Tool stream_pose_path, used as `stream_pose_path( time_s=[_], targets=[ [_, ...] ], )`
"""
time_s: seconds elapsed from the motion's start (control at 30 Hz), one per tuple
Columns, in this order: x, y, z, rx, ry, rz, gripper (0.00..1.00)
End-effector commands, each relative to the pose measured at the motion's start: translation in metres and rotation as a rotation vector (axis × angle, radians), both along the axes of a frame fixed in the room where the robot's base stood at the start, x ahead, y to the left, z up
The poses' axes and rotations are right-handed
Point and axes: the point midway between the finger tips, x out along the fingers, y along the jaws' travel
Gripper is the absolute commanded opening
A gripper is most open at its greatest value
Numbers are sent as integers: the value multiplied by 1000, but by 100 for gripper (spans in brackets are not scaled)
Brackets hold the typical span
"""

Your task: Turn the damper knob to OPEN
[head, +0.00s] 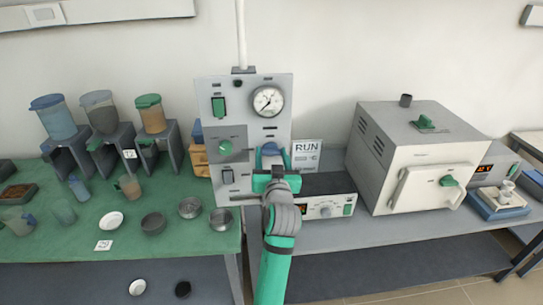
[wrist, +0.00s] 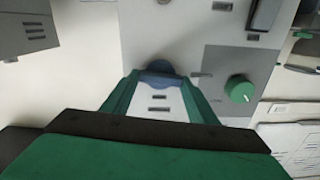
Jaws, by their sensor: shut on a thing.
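A tall light-grey control panel (head: 250,100) stands against the wall in the head view. A blue knob (head: 270,148) on its right half is partly hidden by my gripper (head: 275,174). In the wrist view, my gripper (wrist: 160,80) has its green fingers on both sides of this blue knob (wrist: 158,69), shut on it. A green knob (head: 225,147) on a darker grey plate sits to its left; it also shows in the wrist view (wrist: 239,90). Another green knob (head: 426,122) is on top of the furnace (head: 410,160). The knob labels are too small to read.
A gauge (head: 267,101) is above the blue knob. A RUN sign (head: 306,152) and a controller box (head: 328,198) stand close right of my arm. The green bench (head: 75,240) at left holds hoppers, cups and dishes.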

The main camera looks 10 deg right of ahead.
Motion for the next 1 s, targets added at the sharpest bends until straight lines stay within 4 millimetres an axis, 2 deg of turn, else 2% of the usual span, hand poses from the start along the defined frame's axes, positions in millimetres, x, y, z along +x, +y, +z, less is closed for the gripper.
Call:
stream_pose_path(
  time_s=[1.0],
  targets=[
    [0,-3,-3,935,2,-1,31]
  ],
)
